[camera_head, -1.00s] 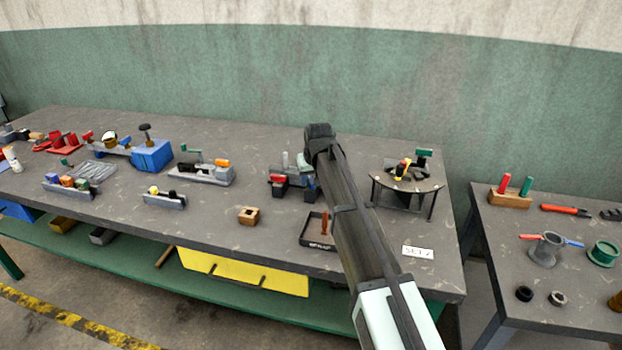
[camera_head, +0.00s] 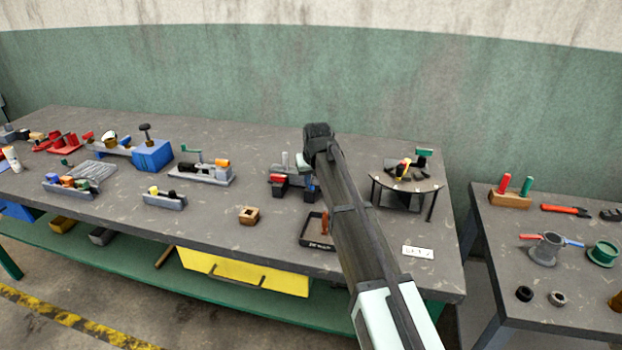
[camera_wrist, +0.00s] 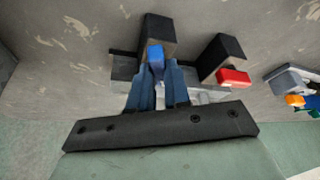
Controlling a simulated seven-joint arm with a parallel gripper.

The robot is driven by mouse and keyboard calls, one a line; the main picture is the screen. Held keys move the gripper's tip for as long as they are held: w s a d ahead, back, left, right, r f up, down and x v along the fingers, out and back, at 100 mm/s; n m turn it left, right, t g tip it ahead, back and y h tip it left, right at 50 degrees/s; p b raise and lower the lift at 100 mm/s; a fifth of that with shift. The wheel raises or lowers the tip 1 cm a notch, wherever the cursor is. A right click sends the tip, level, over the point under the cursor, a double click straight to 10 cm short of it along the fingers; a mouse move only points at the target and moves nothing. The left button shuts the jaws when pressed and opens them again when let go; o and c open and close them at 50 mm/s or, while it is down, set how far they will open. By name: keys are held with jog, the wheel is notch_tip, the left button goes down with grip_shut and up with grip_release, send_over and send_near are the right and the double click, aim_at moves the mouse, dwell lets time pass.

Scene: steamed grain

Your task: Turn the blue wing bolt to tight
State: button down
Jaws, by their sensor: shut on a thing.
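The blue wing bolt (camera_wrist: 155,56) shows in the wrist view in front of a dark block (camera_wrist: 158,30). My gripper (camera_wrist: 156,72) is shut on it, with its two blue-grey fingers meeting at the bolt. The lower part of the bolt is hidden by the fingers. In the head view the bolt's blue (camera_head: 312,188) shows only as a small patch beside my arm, which covers much of the fixture. How tight the bolt sits cannot be told.
A red wing piece (camera_wrist: 233,77) on a second dark block (camera_wrist: 224,52) stands beside the bolt.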

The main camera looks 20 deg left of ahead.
jog(key=m, duration=0.1)
jog(key=m+h, duration=0.1)
jog(key=m, duration=0.1)
jog(key=m+h, duration=0.1)
jog(key=m, duration=0.1)
jog(key=shift+a+t, duration=0.25)
jog(key=shift+t, duration=0.05)
jog(key=m+h, duration=0.1)
jog(key=m, duration=0.2)
jog(key=m+h, duration=0.1)
jog(key=m, duration=0.2)
jog(key=shift+a+m, duration=0.15)
jog(key=shift+m, duration=0.25)
jog(key=m+g+h, duration=0.1)
jog(key=m, duration=0.2)
jog(key=m+g+h, duration=0.1)
jog(key=m, duration=0.2)
jog(key=shift+w+a+g, duration=0.1)
jog(key=shift+w+g, duration=0.1)
jog(key=shift+g, duration=0.1)
jog(key=m+g, duration=0.1)
jog(key=m, duration=0.4)
jog(key=shift+w+g, duration=0.1)
jog(key=shift+g, duration=0.3)
jog(key=shift+m, duration=0.4)
jog(key=c, duration=1.1)
grip_release()
jog(key=shift+r, duration=0.15)
